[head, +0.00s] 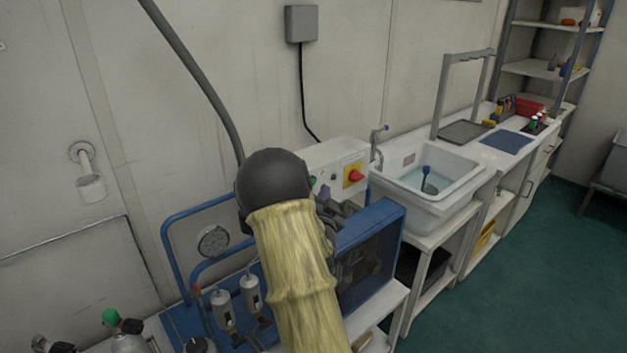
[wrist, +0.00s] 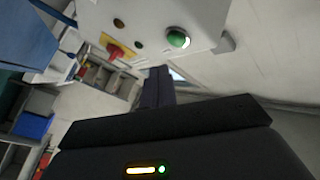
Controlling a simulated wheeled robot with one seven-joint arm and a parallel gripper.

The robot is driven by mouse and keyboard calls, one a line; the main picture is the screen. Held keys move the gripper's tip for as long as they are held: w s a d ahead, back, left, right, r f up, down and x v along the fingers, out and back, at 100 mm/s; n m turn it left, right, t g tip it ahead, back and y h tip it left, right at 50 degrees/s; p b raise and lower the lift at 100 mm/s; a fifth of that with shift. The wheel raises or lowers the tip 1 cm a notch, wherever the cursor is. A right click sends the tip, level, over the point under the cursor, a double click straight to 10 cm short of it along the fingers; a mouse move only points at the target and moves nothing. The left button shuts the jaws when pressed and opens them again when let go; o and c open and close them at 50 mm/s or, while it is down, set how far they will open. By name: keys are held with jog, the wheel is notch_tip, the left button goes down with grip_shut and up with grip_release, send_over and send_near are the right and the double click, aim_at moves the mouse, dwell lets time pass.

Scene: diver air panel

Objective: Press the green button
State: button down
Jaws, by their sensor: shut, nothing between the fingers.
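The green button (wrist: 178,39) is a round domed button in a pale metal ring on a white control box (wrist: 150,15), seen at the top of the wrist view. In the head view the green button (head: 313,182) shows as a small patch beside my arm, partly hidden. My gripper (wrist: 159,70) is shut and empty. In the wrist view its dark fingertips lie below the box face, left of and below the button, with a visible gap to it. In the head view my arm mostly hides the gripper.
On the same box are a red switch on a yellow plate (head: 353,175) and small lamps. Below are blue tube rails (head: 168,240) and a blue-framed machine (head: 372,255). A white sink (head: 435,185) stands to the right. Green floor is open at the lower right.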

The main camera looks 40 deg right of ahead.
jog(key=shift+w, duration=0.85)
dwell(1.4)
jog(key=shift+w+a+b, duration=0.1)
jog(key=shift+w+b, duration=0.3)
jog(key=shift+b, duration=0.05)
